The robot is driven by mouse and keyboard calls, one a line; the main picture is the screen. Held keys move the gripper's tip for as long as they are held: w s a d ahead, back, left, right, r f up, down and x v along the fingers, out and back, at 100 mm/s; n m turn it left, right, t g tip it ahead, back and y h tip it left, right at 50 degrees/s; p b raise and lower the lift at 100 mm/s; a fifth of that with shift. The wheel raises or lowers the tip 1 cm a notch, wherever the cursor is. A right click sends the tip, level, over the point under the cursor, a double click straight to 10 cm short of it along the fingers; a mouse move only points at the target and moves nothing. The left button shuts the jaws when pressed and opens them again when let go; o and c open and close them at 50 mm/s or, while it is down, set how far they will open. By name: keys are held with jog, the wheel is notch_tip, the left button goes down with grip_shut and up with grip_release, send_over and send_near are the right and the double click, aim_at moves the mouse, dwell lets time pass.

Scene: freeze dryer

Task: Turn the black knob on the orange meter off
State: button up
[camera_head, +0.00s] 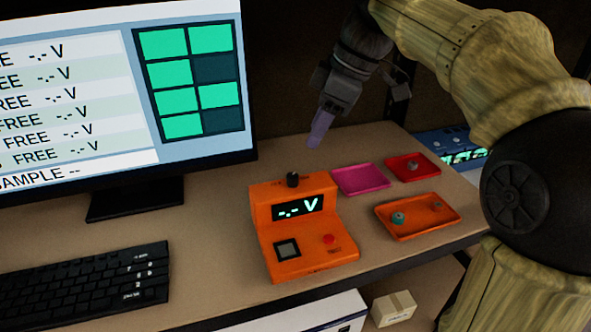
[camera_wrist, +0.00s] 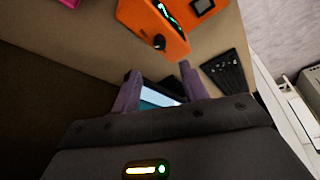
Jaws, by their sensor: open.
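The orange meter (camera_head: 300,238) stands on the desk, right of the monitor, with its display lit and reading "-.- V". The black knob (camera_head: 292,179) sits on its top, and a red button is on its lower front. In the wrist view the meter (camera_wrist: 140,14) is at the top, with the knob (camera_wrist: 159,42) on its near face. My gripper (camera_head: 317,140) hangs above and behind the meter, apart from the knob. In the wrist view my gripper (camera_wrist: 160,82) is open and empty, its two purple fingers spread below the knob in the picture.
A pink tray (camera_head: 360,179), a red tray (camera_head: 412,166) and an orange tray (camera_head: 416,216) with small items lie right of the meter. The monitor (camera_head: 190,85) and keyboard (camera_head: 85,288) are to the left. A blue device (camera_head: 450,146) stands at the right back.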

aim_at(293, 176)
jog(key=b+x, duration=0.1)
jog(key=x, duration=1)
jog(key=shift+b, duration=0.35)
jog(key=shift+d, duration=0.1)
jog(key=shift+r, duration=0.1)
grip_shut()
